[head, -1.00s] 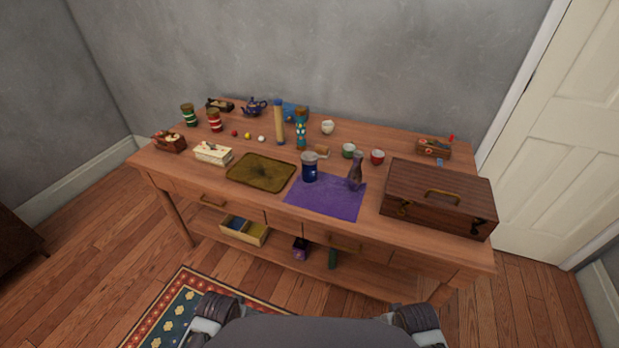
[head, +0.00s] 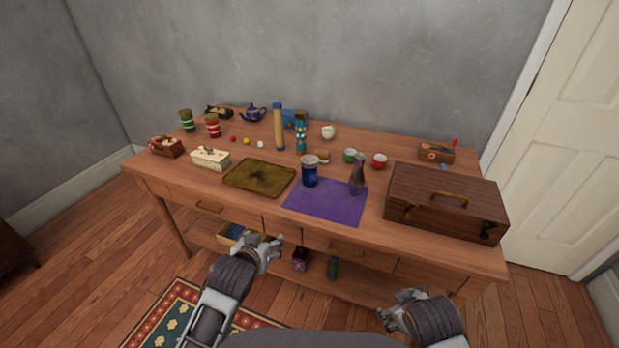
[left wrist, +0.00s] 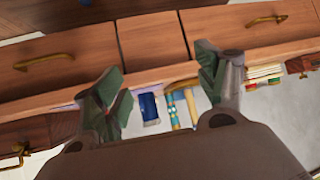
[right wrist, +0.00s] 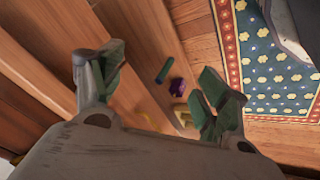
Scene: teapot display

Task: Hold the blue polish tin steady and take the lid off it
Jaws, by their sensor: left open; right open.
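The blue polish tin (head: 310,173) stands upright at the back left edge of the purple mat (head: 326,208). Its lid (head: 310,160) is on top. A small blue shape in the left wrist view (left wrist: 149,107), between the fingers, looks like the tin. My left gripper (head: 270,247) is open and empty, in front of the table's drawers, lower than the tabletop and left of the tin. My right gripper (head: 400,302) is open and empty, lower and to the right, in front of the table. The right wrist view shows its spread fingers (right wrist: 163,82).
A dark bottle (head: 357,176) stands on the mat, right of the tin. A wooden case (head: 445,203) is farther right; a tray (head: 259,177) lies left. Cups, a tall tan cylinder (head: 279,128) and a patterned one (head: 301,134) stand behind. The table's front edge lies between grippers and tin.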

